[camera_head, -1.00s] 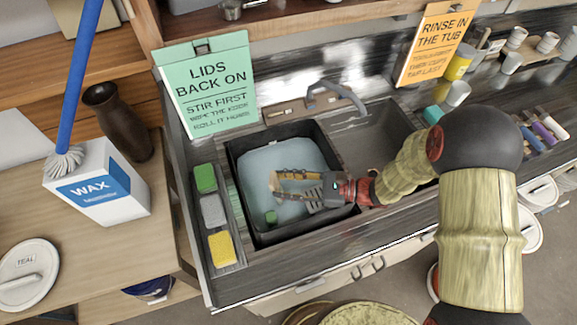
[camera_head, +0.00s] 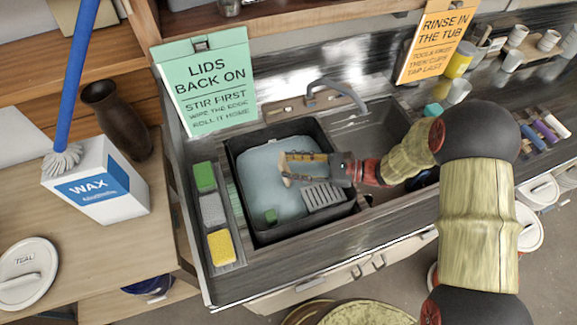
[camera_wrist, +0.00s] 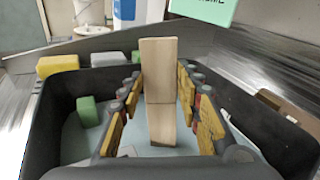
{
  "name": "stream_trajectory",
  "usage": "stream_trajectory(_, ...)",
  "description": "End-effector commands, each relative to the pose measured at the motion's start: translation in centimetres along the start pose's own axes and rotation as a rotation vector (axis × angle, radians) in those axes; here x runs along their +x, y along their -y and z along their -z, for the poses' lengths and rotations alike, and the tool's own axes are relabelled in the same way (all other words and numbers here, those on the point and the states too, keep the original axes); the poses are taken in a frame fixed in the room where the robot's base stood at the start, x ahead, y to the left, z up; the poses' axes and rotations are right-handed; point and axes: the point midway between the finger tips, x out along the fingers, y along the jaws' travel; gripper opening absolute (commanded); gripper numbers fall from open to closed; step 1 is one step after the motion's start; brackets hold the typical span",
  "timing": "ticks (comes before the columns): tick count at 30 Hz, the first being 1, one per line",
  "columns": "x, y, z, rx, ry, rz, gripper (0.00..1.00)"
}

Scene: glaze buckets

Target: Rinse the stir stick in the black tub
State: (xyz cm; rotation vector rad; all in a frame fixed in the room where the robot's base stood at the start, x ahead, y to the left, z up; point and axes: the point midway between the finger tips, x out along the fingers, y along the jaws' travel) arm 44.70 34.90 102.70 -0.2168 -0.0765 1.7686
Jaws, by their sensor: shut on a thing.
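The black tub (camera_head: 304,229) stands in the sink and holds pale blue water (camera_head: 258,172). My gripper (camera_head: 297,168) is over the tub's water, near its back right part. It is shut on the stir stick (camera_wrist: 160,95), a flat light wood stick between the finger pads in the wrist view. In the head view only a small tan part of the stick (camera_head: 286,176) shows by the fingertips. I cannot tell whether its end touches the water. The tub's dark wall (camera_wrist: 52,108) surrounds the fingers in the wrist view.
A green block (camera_head: 271,216) and a grey ribbed piece (camera_head: 323,196) are in the tub. Green, grey and yellow sponges (camera_head: 221,246) line a tray on the left. A grey faucet (camera_head: 338,88) arches behind the tub. An orange sign (camera_head: 436,42) says to rinse in the tub.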

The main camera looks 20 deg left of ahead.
Motion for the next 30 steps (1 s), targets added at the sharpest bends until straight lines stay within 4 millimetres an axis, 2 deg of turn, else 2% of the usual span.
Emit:
stream_trajectory(7,0.3,0.6,-0.3,0.000,0.000,-0.001,0.00)
stream_trajectory(30,0.2,0.6,-7.4,0.000,0.001,-0.001,0.00)
